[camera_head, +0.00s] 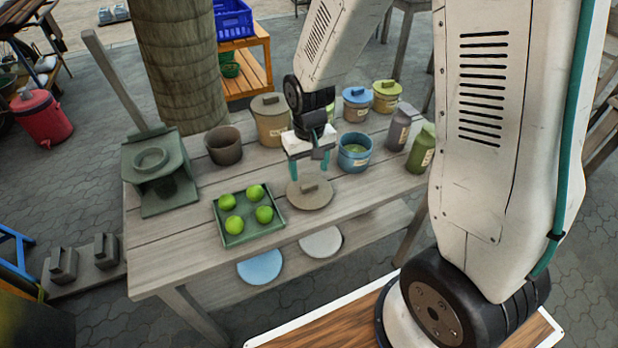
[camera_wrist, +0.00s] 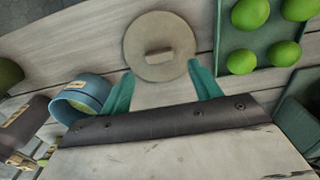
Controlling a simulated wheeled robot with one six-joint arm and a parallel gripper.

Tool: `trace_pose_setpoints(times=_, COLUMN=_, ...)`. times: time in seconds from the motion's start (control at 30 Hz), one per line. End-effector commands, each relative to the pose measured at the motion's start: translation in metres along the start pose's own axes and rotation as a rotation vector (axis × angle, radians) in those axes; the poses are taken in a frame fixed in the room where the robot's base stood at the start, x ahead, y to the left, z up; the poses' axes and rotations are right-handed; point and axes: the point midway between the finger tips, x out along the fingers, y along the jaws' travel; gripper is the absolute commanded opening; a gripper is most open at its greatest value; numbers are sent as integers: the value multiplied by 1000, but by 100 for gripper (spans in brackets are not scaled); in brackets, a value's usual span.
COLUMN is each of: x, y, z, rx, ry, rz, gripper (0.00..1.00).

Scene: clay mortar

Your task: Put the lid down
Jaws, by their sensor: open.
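A round brown-grey lid (camera_head: 310,196) with a bar handle lies on the wooden table near its front edge. It also shows in the wrist view (camera_wrist: 160,60), lying just past my fingertips. My gripper (camera_head: 310,172) is open and empty above the table, close behind the lid. Its two teal fingers (camera_wrist: 162,82) are apart, and nothing is between them. A blue pot (camera_head: 354,153) without a lid stands right of my gripper, with something green inside.
A green tray (camera_head: 279,224) with several green fruits is left of the lid. A dark open pot (camera_head: 223,146), a tan lidded pot (camera_head: 270,122) and a dark green press-like stand (camera_head: 158,172) are behind. Bottles (camera_head: 398,128) stand right. Two discs (camera_head: 260,266) lie on the lower shelf.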

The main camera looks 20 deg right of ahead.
Motion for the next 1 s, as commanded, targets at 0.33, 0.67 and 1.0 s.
trace_pose_setpoints(times=0.33, x=-60, y=0, z=0, rx=0, ry=2, rz=0, gripper=63)
trace_pose_setpoints(times=0.67, x=-86, y=3, z=10, rx=1, ry=12, rz=-1, gripper=63)
trace_pose_setpoints(times=1.0, x=-188, y=21, z=107, rx=3, ry=72, rz=-1, gripper=63)
